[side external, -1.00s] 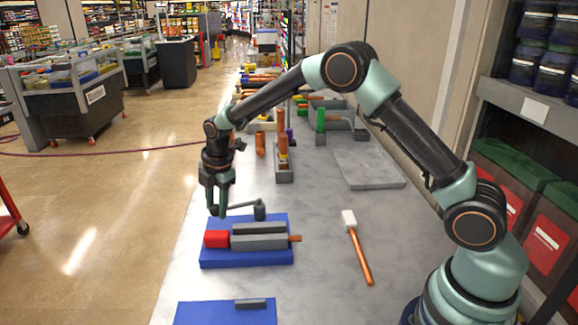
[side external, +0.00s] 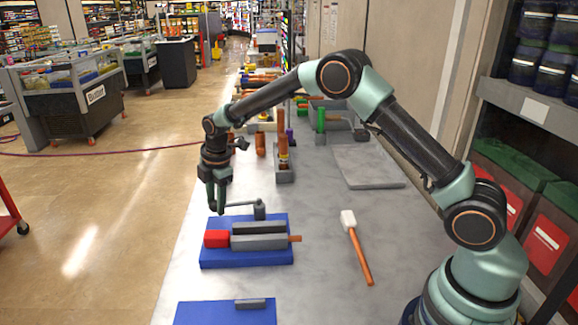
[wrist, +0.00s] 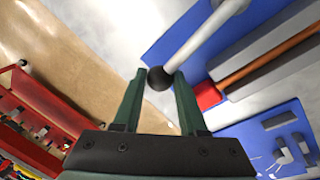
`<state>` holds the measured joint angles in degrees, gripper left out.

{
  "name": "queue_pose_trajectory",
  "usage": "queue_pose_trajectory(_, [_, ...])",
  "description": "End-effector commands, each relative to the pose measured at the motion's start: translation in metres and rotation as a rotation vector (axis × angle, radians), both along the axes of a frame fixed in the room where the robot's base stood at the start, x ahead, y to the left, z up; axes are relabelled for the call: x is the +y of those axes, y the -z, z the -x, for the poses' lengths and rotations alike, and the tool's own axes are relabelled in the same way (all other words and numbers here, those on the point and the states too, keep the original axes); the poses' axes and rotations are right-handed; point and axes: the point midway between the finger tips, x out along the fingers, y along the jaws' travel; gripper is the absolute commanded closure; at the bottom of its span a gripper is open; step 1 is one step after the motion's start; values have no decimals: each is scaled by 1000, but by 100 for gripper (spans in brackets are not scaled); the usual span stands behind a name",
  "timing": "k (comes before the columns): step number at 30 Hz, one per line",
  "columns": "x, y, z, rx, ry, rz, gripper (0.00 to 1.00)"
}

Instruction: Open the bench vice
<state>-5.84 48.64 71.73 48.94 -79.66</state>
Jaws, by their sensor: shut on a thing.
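The bench vice sits on a blue base plate (side external: 222,258), with grey jaws (side external: 258,242), a red block (side external: 216,238) at its left and a copper-coloured rod (side external: 295,239) sticking out at its right. A grey lever handle (side external: 240,203) runs left from a dark post (side external: 260,211) at the back of the vice. My gripper (side external: 217,209) is shut on the handle's outer end, above and behind the red block. In the wrist view, a dark ball knob (wrist: 160,78) on the pale handle rod (wrist: 205,38) sits between my fingertips.
A white-headed mallet (side external: 357,247) with an orange handle lies right of the vice. Another blue plate (side external: 205,314) lies in front. Grey and coloured fixtures (side external: 284,165) stand behind, beside a grey slab (side external: 368,165). The bench's left edge runs close by the vice.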

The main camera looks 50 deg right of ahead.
Motion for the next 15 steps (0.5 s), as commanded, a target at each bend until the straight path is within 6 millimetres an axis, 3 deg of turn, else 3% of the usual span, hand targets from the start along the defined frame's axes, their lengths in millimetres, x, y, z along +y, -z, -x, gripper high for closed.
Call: queue_pose_trajectory(15, [-24,-1,-25,9,293,-45,100])
